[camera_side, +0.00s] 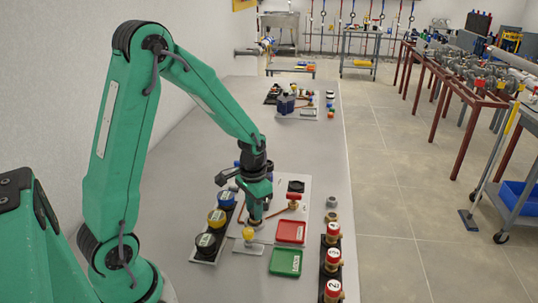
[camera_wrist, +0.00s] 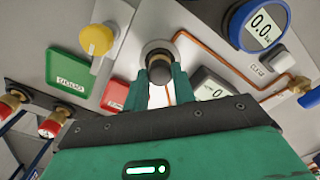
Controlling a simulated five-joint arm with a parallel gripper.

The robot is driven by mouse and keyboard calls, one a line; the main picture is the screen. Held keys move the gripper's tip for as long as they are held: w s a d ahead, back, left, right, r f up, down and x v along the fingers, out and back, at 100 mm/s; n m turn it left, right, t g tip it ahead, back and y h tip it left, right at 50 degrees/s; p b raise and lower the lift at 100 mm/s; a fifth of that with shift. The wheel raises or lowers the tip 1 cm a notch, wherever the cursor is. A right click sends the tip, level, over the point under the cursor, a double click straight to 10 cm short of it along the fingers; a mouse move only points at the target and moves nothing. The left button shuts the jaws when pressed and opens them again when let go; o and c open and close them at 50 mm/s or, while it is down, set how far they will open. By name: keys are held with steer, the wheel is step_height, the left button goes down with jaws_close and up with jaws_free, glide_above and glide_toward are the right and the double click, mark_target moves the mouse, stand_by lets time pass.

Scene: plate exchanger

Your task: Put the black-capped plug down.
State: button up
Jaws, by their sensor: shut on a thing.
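The black-capped plug (camera_wrist: 159,70) shows in the wrist view as a dark cap with a brass-coloured band. It sits between the two green fingertips of my gripper (camera_wrist: 160,84), which is shut on it. A round grey fitting (camera_wrist: 157,46) lies right behind the plug in that view; I cannot tell whether they touch. In the side view my gripper (camera_side: 256,217) points down low over the light panel, just above the yellow knob in the picture. The plug cannot be made out there.
A red tray (camera_side: 290,231) and a green tray (camera_side: 284,261) lie right of and nearer than my gripper. Red-capped fittings (camera_side: 332,257) stand in a rack at the table's right edge. Gauges (camera_side: 207,240) stand at left. A yellow knob (camera_wrist: 97,40) and a copper pipe (camera_wrist: 225,62) are close by.

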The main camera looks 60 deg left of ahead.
steer(key=shift+f, duration=0.3)
steer(key=o, duration=1)
steer(key=shift+r, duration=0.1)
step_height(320, 180, up, 12)
steer(key=shift+r, duration=0.25)
stand_by(0.5)
